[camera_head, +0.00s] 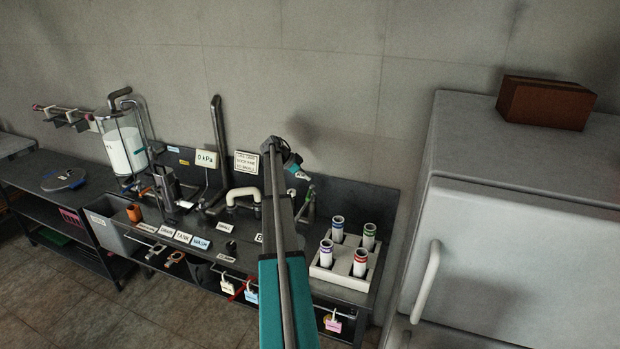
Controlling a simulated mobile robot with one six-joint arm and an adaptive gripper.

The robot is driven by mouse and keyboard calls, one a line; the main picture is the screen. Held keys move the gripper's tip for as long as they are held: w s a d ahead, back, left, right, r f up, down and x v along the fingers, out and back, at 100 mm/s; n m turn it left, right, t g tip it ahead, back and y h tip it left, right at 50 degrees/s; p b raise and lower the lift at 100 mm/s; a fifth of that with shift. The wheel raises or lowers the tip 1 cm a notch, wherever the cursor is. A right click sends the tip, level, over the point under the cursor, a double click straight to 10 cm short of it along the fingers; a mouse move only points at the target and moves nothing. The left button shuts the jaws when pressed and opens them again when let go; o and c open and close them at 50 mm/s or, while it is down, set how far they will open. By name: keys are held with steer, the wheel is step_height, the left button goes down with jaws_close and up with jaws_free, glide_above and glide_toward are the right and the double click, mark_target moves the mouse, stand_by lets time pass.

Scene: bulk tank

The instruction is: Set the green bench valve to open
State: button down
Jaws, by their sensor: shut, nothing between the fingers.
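My gripper (301,176) is small in view at the end of my teal and grey arm, above the right half of the dark workbench (345,296). It is shut with nothing in it. A pale bent pipe (243,193) stands to the left of my arm. Bench labels include a drain label (166,231), a tank label (182,237) and a wash label (201,242).
A white rack (322,272) with several capped tubes stands right of my arm. A tank with white contents (124,145) and a 0 kPa sign (206,159) stand at left. Tags hang below the bench front. A large white cabinet (510,215) bounds the right side.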

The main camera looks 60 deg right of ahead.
steer(key=shift+w+a+r, duration=0.1)
steer(key=shift+w+r, duration=0.35)
stand_by(0.6)
steer(key=w+a+f+n+t+b, duration=0.15)
steer(key=w+a+n, duration=0.4)
steer(key=a, duration=0.85)
steer(key=w+a+f+n+t+y, duration=0.15)
steer(key=w+a+f+n, duration=0.35)
steer(key=a, duration=0.9)
steer(key=w+a+n+t+b, duration=0.1)
steer(key=w+a+n+t, duration=0.35)
steer(key=a, duration=1.05)
steer(key=s+a+f+n+y, duration=0.1)
steer(key=a+n, duration=0.3)
steer(key=a, duration=0.9)
steer(key=s+a+f+n+y+b, duration=0.1)
steer(key=s+a+n, duration=0.3)
steer(key=a, duration=0.9)
steer(key=s+a+f+n+y+b, duration=0.1)
steer(key=s+a+n, duration=0.2)
steer(key=a, duration=1)
steer(key=n, duration=0.3)
steer(key=shift+f, duration=0.25)
steer(key=shift+s+a+g+y, duration=0.1)
steer(key=shift+g+y, duration=0.15)
